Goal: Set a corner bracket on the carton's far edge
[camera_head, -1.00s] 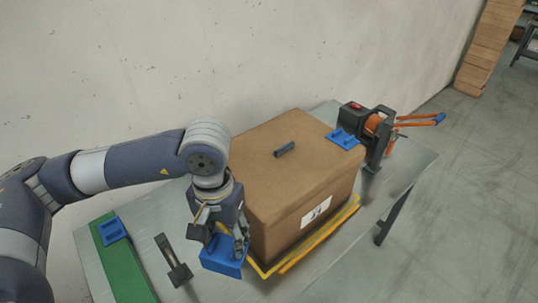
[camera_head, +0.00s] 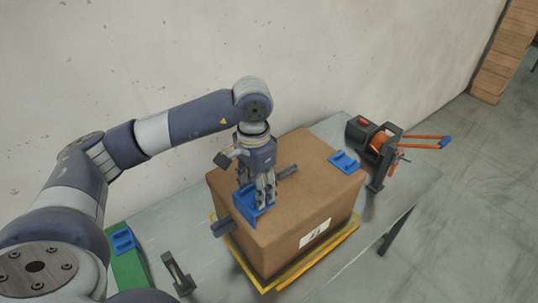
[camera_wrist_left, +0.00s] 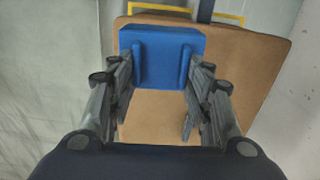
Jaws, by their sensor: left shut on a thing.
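The brown carton (camera_head: 300,210) stands on the grey table. My left gripper (camera_head: 264,194) is shut on a blue corner bracket (camera_head: 246,203) at the left edge of the carton top in the head view. I cannot tell whether this bracket touches the carton. In the left wrist view the same bracket (camera_wrist_left: 160,50) sits between my fingers, with the carton (camera_wrist_left: 245,65) behind it. A second blue bracket (camera_head: 344,161) sits at the carton's right edge. A third blue bracket (camera_head: 123,240) is on the green mat (camera_head: 130,270). My right gripper is not in view.
A black and orange strapping device (camera_head: 378,143) stands right of the carton. A dark piece (camera_head: 288,171) lies on the carton top, and another (camera_head: 222,227) shows at its left side. A dark tool (camera_head: 178,272) is front left. Yellow strips (camera_head: 320,262) run around the carton's base.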

